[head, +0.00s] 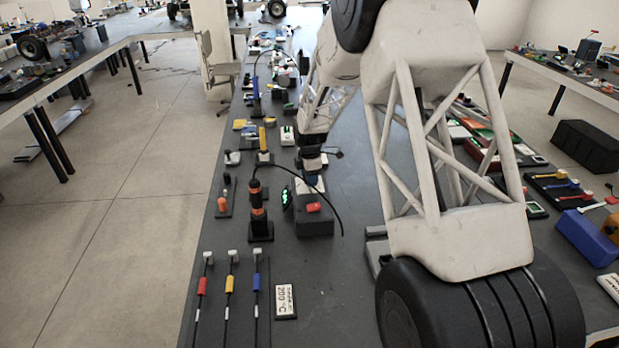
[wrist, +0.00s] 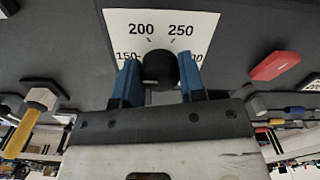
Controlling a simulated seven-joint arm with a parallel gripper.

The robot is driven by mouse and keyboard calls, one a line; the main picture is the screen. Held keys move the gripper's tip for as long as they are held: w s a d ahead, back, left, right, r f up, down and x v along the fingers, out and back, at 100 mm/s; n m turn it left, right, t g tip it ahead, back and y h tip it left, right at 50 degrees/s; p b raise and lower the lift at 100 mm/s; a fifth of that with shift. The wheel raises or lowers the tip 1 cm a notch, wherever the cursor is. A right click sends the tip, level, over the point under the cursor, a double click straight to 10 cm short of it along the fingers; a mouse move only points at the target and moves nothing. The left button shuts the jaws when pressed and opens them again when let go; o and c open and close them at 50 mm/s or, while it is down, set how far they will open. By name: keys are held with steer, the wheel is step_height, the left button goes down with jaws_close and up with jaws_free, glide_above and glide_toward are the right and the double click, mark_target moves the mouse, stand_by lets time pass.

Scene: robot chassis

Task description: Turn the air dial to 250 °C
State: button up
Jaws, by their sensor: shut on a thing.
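The air dial is a round black knob (wrist: 158,66) on a white scale plate (wrist: 119,28) in the wrist view. The plate shows 150, 200 and 250, and a partly covered number ending in 00 at the right. My gripper (wrist: 160,80) has its two blue fingers on either side of the knob, shut on it. I cannot see a pointer on the knob, so its setting is unclear. In the head view my gripper (head: 313,178) reaches down onto the dark station box (head: 314,228), hiding the dial there.
The box has a red switch (head: 313,207) and a green lit display (head: 287,199). A black hot-air handle with orange rings (head: 258,200) stands upright at its left, with a cable. A card reading 200 °C (head: 285,301) lies in front, beside several coloured-sleeved tools (head: 230,284).

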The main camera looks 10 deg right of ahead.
steer(key=shift+m, duration=0.4)
steer(key=m, duration=1.1)
steer(key=shift+r+m, duration=0.1)
steer(key=shift+m, duration=0.2)
steer(key=m, duration=0.5)
steer(key=shift+m, duration=0.3)
steer(key=m, duration=0.5)
steer(key=shift+m, duration=0.4)
steer(key=o, duration=0.9)
